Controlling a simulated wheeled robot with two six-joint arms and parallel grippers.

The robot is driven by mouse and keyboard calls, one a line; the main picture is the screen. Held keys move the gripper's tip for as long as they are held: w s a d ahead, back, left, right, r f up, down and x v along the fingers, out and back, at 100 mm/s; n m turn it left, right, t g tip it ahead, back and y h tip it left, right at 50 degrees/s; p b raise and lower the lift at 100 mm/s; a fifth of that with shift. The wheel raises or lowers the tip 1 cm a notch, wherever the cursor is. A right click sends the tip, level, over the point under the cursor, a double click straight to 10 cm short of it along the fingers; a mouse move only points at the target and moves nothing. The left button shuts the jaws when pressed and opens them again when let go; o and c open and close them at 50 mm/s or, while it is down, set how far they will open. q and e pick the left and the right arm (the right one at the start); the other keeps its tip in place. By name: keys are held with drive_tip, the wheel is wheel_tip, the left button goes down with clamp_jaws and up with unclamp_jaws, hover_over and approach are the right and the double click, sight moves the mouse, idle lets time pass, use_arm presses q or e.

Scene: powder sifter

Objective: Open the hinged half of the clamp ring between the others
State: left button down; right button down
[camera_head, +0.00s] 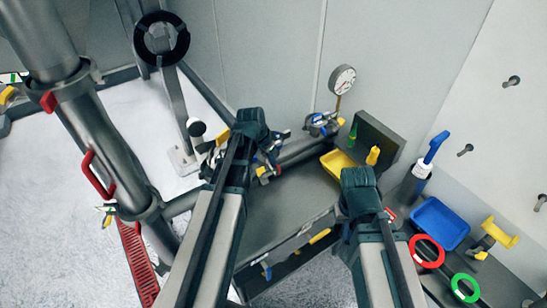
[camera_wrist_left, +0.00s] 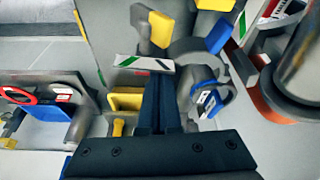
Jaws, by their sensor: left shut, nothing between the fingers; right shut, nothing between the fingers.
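My left gripper (camera_head: 252,122) is shut and empty, beside the clamp and valve fittings on a horizontal pipe. In the left wrist view its closed fingers (camera_wrist_left: 161,82) point at a grey ring-shaped fitting (camera_wrist_left: 205,75) with a blue part, just right of the tips. A yellow handle (camera_wrist_left: 160,28) stands above them. In the head view, a fitting with a yellow tab (camera_head: 265,168) lies right below the gripper, partly hidden by it. I cannot tell which of these is the middle clamp ring or whether its half is open. My right gripper (camera_head: 358,178) is shut and empty over the bench.
A thick pipe (camera_head: 105,130) with clamps and red handles stands at left. A pressure gauge (camera_head: 342,78) rises behind. A yellow tray (camera_head: 335,162), blue tray (camera_head: 440,222), red ring (camera_head: 441,251) and green ring (camera_head: 466,282) lie at right. The grey bench (camera_head: 265,225) is clear between the arms.

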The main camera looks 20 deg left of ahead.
use_arm(q)
drive_tip(key=shift+w+d, duration=0.3)
drive_tip(key=shift+w, duration=0.1)
wheel_tip(320, 180, up, 10)
drive_tip(key=p, duration=0.9)
drive_tip(key=shift+s+f, duration=0.15)
drive_tip(key=shift+f, duration=0.1)
drive_tip(key=s+d+f+n+g+y+b, duration=0.2)
drive_tip(key=s+d+f+g+y+b, duration=0.1)
drive_tip(key=s+d+f+b, duration=1.3)
drive_tip(key=s+f, duration=0.2)
drive_tip(key=s, duration=0.1)
drive_tip(key=shift+s+d+g, duration=0.25)
drive_tip(key=shift+d+g, duration=0.05)
drive_tip(key=shift+d, duration=0.05)
